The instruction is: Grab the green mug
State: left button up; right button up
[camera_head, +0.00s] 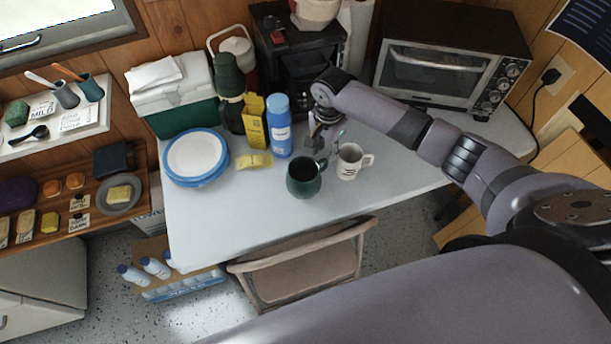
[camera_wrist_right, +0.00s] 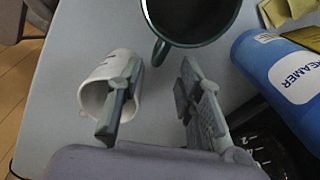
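The dark green mug (camera_head: 303,181) stands upright on the pale table, its handle turned towards my right gripper. It also shows at the top of the right wrist view (camera_wrist_right: 190,38), cut off by the edge. My right gripper (camera_head: 322,147) is above the table, just behind the mug. In the wrist view my right gripper (camera_wrist_right: 160,68) is open, with nothing held; the mug's handle lies just ahead of the gap between the fingertips. A white mug (camera_head: 347,163) stands to the right of the green one. The left finger partly hides it in the wrist view (camera_wrist_right: 97,88). My left gripper is not in view.
A blue bottle (camera_head: 280,135), a yellow carton (camera_head: 252,128) and a yellow item (camera_head: 254,161) are left of the gripper. Blue-rimmed plates (camera_head: 194,155) are farther left. A toaster oven (camera_head: 435,75) stands behind right. The table front (camera_head: 235,225) is clear.

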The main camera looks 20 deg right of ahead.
aim_at(326, 160)
jog(key=shift+s+d+f+p, duration=0.15)
jog(key=shift+f+p, duration=0.35)
jog(key=shift+f, duration=2.15)
jog(key=shift+c, duration=0.5)
grip_shut()
